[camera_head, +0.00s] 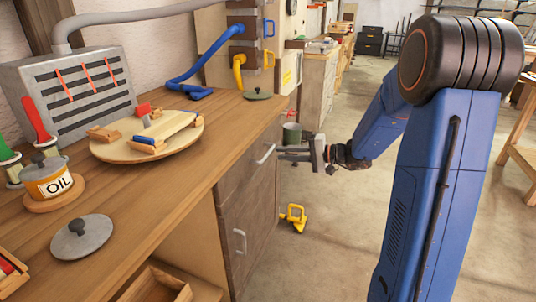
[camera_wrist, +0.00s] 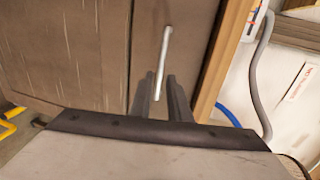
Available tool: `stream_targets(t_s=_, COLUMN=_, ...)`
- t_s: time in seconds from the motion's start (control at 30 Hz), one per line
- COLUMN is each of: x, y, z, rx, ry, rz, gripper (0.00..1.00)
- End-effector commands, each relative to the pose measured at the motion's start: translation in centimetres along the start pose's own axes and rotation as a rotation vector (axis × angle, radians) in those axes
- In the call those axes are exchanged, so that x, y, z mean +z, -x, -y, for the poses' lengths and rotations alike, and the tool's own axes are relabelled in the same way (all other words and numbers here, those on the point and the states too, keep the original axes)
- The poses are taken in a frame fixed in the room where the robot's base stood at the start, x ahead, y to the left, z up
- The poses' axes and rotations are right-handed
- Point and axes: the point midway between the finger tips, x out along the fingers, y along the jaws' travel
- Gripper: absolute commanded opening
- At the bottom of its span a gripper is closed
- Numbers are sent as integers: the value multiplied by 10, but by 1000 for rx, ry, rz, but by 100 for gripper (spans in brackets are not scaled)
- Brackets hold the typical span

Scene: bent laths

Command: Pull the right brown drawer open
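The brown drawer (camera_head: 250,165) is at the top of the workbench's right end, and its front looks flush and closed. Its silver bar handle (camera_head: 265,154) faces my gripper (camera_head: 281,153). The gripper is just right of the handle, with its two dark fingers apart. In the wrist view the drawer front (camera_wrist: 182,50) fills the middle, and the handle (camera_wrist: 165,55) runs down towards the gap between the fingers of my gripper (camera_wrist: 164,78). The handle's lower end appears between the fingers. I cannot tell whether either finger touches it.
A brown door (camera_head: 255,215) with its own handle (camera_head: 240,241) is below the drawer. The worktop holds a round board (camera_head: 108,150), an oil can (camera_head: 47,178) and grey lids. A yellow object (camera_head: 294,217) lies on the floor. Open floor lies right.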

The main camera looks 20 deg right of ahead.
Motion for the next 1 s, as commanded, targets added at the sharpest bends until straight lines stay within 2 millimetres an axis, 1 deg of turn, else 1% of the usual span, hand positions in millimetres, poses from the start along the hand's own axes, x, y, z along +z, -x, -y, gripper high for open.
stream_targets(t_s=0.03, x=1, y=-10, z=0, rx=0, ry=0, rz=4, gripper=17)
stream_targets(t_s=0.2, x=1, y=-36, z=0, rx=0, ry=1, rz=3, gripper=17)
stream_targets(t_s=0.4, x=1, y=-60, z=0, rx=1, ry=0, rz=2, gripper=17)
stream_targets(t_s=0.6, x=0, y=-70, z=0, rx=-1, ry=0, rz=1, gripper=17)
stream_targets(t_s=0.87, x=0, y=-70, z=0, rx=0, ry=0, rz=0, gripper=17)
stream_targets(t_s=0.97, x=0, y=-70, z=0, rx=0, ry=0, rz=0, gripper=0)
stream_targets(t_s=1.0, x=0, y=-70, z=0, rx=0, ry=0, rz=0, gripper=0)
